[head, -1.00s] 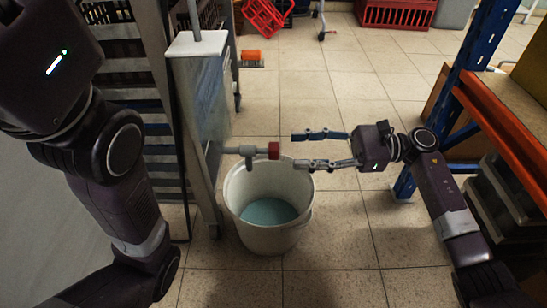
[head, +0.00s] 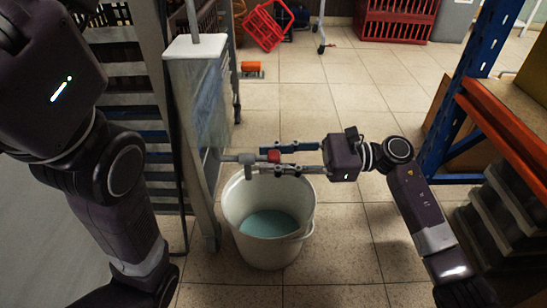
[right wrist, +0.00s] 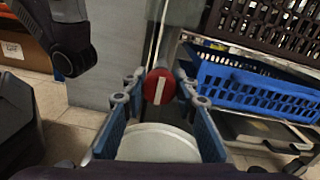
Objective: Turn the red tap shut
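The red tap (head: 273,156) sits at the end of a grey pipe that sticks out to the right from a metal tank. In the right wrist view the tap is a round red knob (right wrist: 159,86) with a pale, near-upright bar on its face. My right gripper (head: 270,160) is open, with its blue-grey fingers on either side of the knob. In the right wrist view a small gap shows beside the knob on each side. My left gripper's dark body is at the upper left of the head view; its fingers are out of frame.
A white bucket (head: 240,225) with bluish liquid stands on the floor below the tap. The metal tank (head: 208,110) is to the left. A blue and orange shelf (head: 465,90) stands at the right. A blue crate (right wrist: 250,88) shows in the right wrist view.

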